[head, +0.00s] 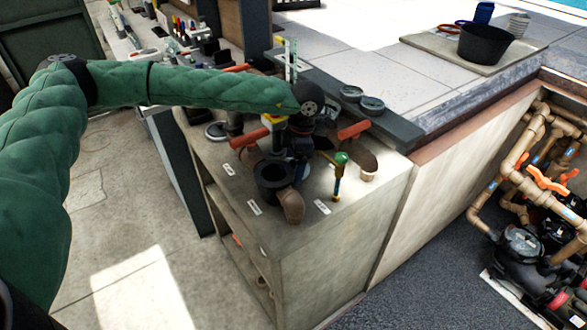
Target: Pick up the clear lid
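My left arm, in a green sleeve, comes in from the left and reaches over the top of a pale cabinet (335,235). My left gripper (300,146) is dark and points down among dark pump fittings at the cabinet's middle. Its fingers blend with the parts below, so I cannot tell whether it is open or holds anything. I cannot clearly make out a clear lid. Two small round dark-rimmed discs (372,105) lie on the grey ledge right of the gripper. A round flat piece (217,131) lies on the cabinet's left part. My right gripper is out of view.
Near the gripper are a black open-topped pot (272,181) with a brown elbow, an orange-handled valve (353,130) and a green-and-brass fitting (339,172). A black bucket (485,44) stands on a board at the back right. A pit with brown pipes (520,155) lies right.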

